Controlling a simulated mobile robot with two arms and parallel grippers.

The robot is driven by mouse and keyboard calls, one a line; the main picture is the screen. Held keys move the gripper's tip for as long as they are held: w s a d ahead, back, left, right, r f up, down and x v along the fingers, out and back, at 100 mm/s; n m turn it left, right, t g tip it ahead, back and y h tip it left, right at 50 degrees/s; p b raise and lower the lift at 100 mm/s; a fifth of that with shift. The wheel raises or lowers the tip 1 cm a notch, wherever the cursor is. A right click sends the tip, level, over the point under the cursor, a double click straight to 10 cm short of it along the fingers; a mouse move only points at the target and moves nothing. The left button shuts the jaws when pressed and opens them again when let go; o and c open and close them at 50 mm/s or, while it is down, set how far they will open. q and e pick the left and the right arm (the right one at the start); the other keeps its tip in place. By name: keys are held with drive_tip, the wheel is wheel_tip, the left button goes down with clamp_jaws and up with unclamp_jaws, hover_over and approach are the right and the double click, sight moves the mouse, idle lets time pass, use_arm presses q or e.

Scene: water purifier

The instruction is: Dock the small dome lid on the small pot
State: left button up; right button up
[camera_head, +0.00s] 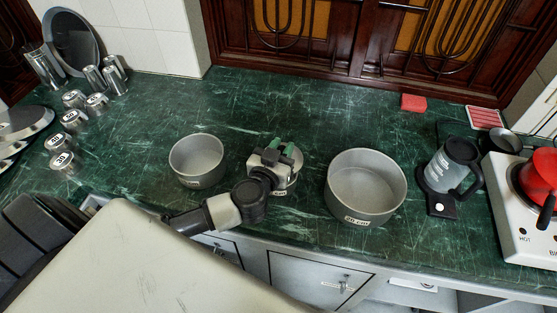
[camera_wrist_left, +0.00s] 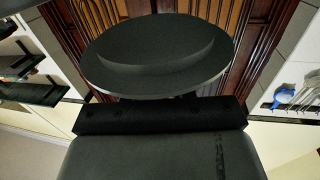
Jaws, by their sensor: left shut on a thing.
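The gripper and wrist hide most of this pot. In the left wrist view the gripper is shut on a dark round disc (camera_wrist_left: 155,60), which looks like the small dome lid. In the head view the lid is mostly hidden behind the gripper, and I cannot tell whether it touches the pot's rim. My right gripper is not in view.
An open grey pot (camera_head: 198,160) stands to the left and a larger open pot (camera_head: 366,187) to the right. Farther right are a grey mug (camera_head: 450,168) and a white stove (camera_head: 530,215) with a red kettle (camera_head: 540,180). Metal canisters (camera_head: 75,100) stand at left.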

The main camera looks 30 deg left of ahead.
use_arm(q)
drive_tip(key=shift+a+f, duration=0.3)
drive_tip(key=shift+a, duration=0.1)
drive_tip(key=shift+a+f, duration=0.1)
drive_tip(key=shift+f, duration=0.15)
wheel_tip(320, 180, down, 3)
drive_tip(key=shift+f+b, duration=0.2)
drive_tip(key=shift+b, duration=0.65)
